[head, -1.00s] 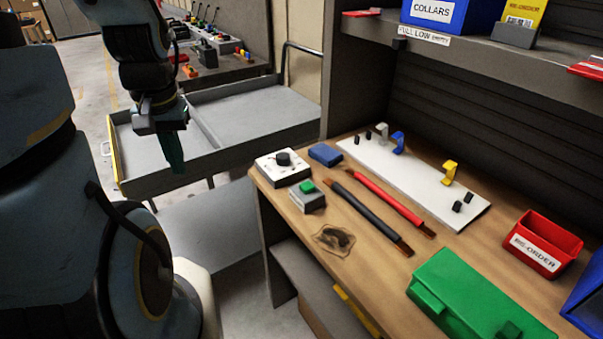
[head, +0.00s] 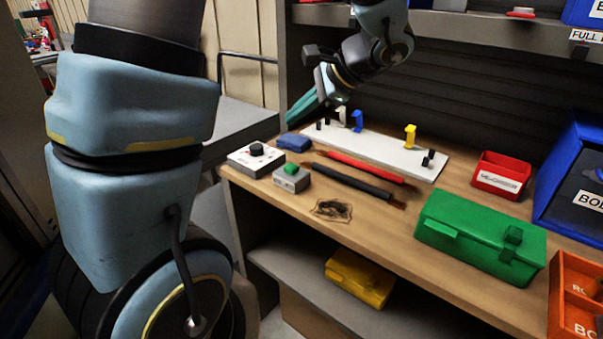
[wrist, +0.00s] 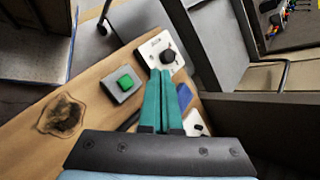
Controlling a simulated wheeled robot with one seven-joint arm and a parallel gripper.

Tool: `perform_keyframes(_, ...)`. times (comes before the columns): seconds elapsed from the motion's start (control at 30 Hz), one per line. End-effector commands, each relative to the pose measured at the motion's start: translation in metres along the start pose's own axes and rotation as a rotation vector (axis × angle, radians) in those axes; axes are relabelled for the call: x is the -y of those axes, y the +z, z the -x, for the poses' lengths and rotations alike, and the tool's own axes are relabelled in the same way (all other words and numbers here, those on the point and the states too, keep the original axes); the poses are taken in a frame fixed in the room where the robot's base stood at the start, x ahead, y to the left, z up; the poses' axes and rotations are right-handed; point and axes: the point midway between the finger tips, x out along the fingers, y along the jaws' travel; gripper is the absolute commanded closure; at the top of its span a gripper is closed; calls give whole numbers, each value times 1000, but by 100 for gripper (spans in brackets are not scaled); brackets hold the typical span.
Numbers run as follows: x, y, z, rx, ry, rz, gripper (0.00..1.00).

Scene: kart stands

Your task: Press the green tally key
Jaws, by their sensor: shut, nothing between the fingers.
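The green tally key (head: 291,169) is a small green button on top of a grey box (head: 291,182) near the left end of the wooden bench. It also shows in the wrist view (wrist: 125,83), left of the fingertips. My gripper (head: 290,123) has teal fingers, held together with nothing between them. In the head view it hangs above the back left part of the bench, above and behind the key. In the wrist view the fingertips (wrist: 160,74) lie over the edge of the white dial box (wrist: 160,50), apart from the key in the picture.
A white box with a black dial (head: 256,149) and a blue block (head: 294,142) stand close to the key. A red rod (head: 355,163) and a black rod (head: 352,182) lie to its right. A white hook board (head: 385,151) is behind. A green case (head: 470,235) is farther right.

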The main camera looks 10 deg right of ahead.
Motion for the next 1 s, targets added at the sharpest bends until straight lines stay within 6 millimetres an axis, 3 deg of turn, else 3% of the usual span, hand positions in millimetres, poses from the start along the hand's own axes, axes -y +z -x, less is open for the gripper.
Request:
perform_keyframes(0.47,-2,-3,-3,0,0,-1,100)
perform_keyframes(1.0,-36,-36,-49,-1,1,-1,100)
